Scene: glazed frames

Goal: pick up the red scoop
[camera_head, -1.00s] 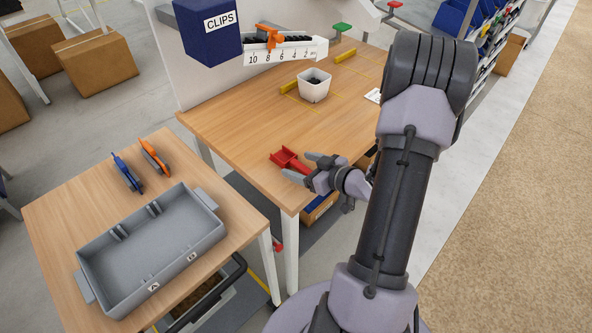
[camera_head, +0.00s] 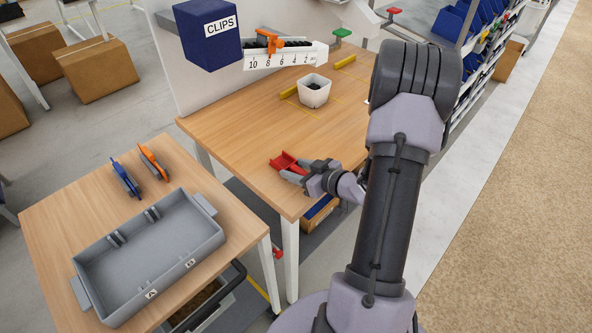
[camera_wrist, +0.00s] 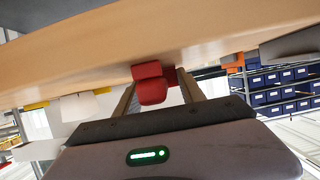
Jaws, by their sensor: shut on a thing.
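The red scoop (camera_head: 284,161) lies near the front edge of the larger wooden table (camera_head: 228,127). My gripper (camera_head: 297,172) is at its near end, shut on it; the fingers hide part of the scoop. In the wrist view the red scoop (camera_wrist: 151,84) shows between the two fingers of my gripper (camera_wrist: 160,95). I cannot tell whether the scoop is clear of the tabletop.
A white pot (camera_head: 314,91) with dark contents stands farther back. A blue CLIPS bin (camera_head: 208,35) and a white ruler strip (camera_head: 285,57) are above the table. A smaller table at left holds a grey tray (camera_head: 207,246), a blue clamp (camera_head: 126,178) and an orange clamp (camera_head: 153,162).

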